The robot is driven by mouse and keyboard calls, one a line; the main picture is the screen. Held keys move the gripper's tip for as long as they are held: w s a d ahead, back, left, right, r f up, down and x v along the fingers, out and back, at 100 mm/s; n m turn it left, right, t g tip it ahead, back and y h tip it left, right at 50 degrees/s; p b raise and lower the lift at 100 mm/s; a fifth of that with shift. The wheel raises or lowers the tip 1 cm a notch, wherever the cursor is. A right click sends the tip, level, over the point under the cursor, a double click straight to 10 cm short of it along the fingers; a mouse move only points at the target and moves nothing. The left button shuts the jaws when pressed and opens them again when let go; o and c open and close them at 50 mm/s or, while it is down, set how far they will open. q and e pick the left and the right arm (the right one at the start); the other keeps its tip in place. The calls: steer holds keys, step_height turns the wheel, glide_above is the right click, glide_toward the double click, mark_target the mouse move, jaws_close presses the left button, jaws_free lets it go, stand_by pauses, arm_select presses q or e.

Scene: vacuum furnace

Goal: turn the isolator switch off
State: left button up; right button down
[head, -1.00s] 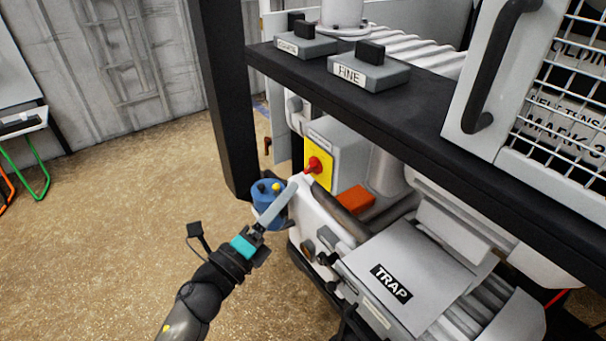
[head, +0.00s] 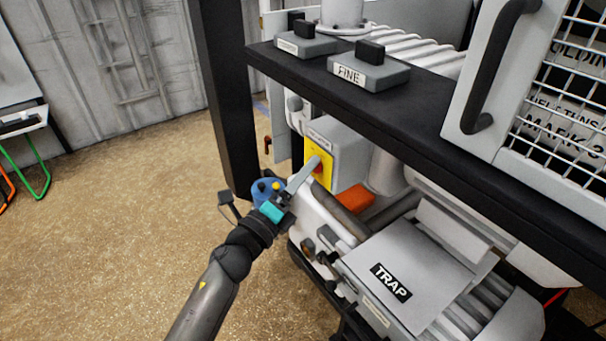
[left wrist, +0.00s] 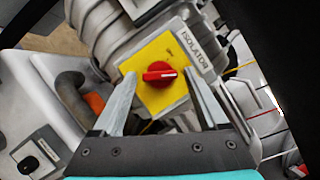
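The isolator switch is a red knob (left wrist: 159,75) on a yellow plate (left wrist: 152,95), on a grey box (head: 351,158) under the black shelf. In the left wrist view the label ISOLATOR is beside the plate, and the knob's bar lies roughly level across the picture. My left gripper (left wrist: 159,77) is open, with one finger on each side of the knob and a visible gap to each. In the head view my left gripper (head: 313,163) reaches the plate (head: 326,172), and a finger covers much of the knob. My right gripper is in neither view.
The black shelf (head: 400,118) with a FINE valve block (head: 368,72) runs above the box. A black post (head: 222,90) stands left of my arm. A blue round part (head: 262,190) is behind my gripper. A TRAP box (head: 420,270) lies to the right.

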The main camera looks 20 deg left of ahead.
arm_select(q)
jaws_close()
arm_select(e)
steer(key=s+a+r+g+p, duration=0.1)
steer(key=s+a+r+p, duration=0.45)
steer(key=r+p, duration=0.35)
arm_select(q)
steer(key=n+g+p, duration=0.1)
steer(key=n+p, duration=0.2)
steer(key=n+g+y+p, duration=0.1)
steer(key=n+p, duration=0.3)
steer(key=r+n+g+p, duration=0.1)
steer(key=n+g+p, duration=0.1)
steer(key=n+p, duration=0.1)
steer(key=shift+n+p, duration=0.35)
steer(key=shift+n, duration=0.25)
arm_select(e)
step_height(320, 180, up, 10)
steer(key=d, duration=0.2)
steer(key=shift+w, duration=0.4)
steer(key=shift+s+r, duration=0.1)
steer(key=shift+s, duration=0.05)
arm_select(q)
steer(key=shift+o, duration=1)
jaws_free()
steer(key=shift+s, duration=0.15)
